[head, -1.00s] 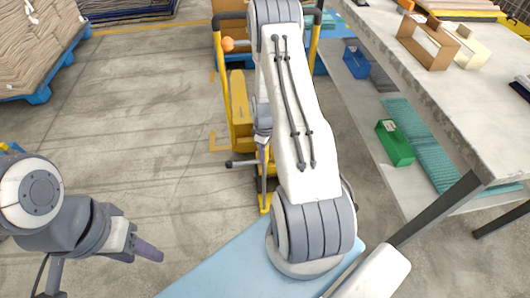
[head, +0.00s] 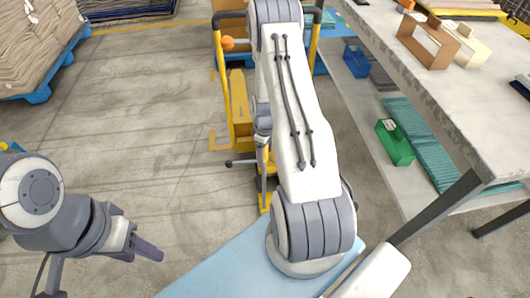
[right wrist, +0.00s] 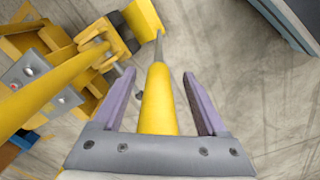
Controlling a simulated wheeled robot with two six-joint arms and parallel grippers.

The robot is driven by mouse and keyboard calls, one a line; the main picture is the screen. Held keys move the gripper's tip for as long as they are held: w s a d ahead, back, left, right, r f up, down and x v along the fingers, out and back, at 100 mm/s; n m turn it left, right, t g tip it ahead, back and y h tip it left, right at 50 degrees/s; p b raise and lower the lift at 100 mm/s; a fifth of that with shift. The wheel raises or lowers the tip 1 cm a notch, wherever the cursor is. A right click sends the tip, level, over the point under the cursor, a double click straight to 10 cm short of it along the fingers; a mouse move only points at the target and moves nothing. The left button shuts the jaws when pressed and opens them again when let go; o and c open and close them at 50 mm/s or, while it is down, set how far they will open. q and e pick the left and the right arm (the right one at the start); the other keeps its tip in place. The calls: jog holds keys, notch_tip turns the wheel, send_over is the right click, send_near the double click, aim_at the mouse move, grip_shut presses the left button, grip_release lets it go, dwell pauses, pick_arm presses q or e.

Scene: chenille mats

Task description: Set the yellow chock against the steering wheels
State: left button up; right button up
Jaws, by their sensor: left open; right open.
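In the right wrist view a yellow bar (right wrist: 157,100) runs up between the two purple fingers of my right gripper (right wrist: 160,74). The fingers are open, with a gap on each side of the bar. The bar thins to a grey rod that leads to a yellow block (right wrist: 143,17), which looks like the chock. The block lies close beside dark wheels (right wrist: 119,24) under a yellow frame; whether it touches them I cannot tell. In the head view my right arm hides most of this. My left gripper (head: 143,248) is open and empty at the lower left.
A yellow truck (head: 240,105) with an orange knob (head: 228,43) stands behind my right arm. A grey-topped table (head: 470,110) stands at the right, with a green box (head: 395,143) on its lower shelf. A loaded blue pallet (head: 38,92) is upper left. Floor between is clear.

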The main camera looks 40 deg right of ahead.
notch_tip(320, 180, up, 10)
jog(key=shift+w+d+f+p, duration=0.1)
jog(key=shift+p, duration=0.7)
jog(key=shift+r, duration=0.4)
jog(key=s+a+r+m+t, duration=0.1)
jog(key=s+a+r+m, duration=0.15)
jog(key=a+r, duration=0.65)
jog(key=s+a+r+m+t, duration=0.2)
jog(key=s+a+r, duration=0.3)
jog(key=a, duration=0.6)
jog(key=s+a+r+n+g+y, duration=0.1)
jog(key=s+a+r+n, duration=0.25)
jog(key=s+a, duration=0.3)
jog(key=s+a+r+n+g, duration=0.2)
jog(key=s+a+r+n, duration=0.15)
jog(key=s+a, duration=0.3)
notch_tip(320, 180, up, 16)
jog(key=p, duration=1.6)
jog(key=shift+a+r, duration=0.25)
jog(key=shift+a, duration=0.05)
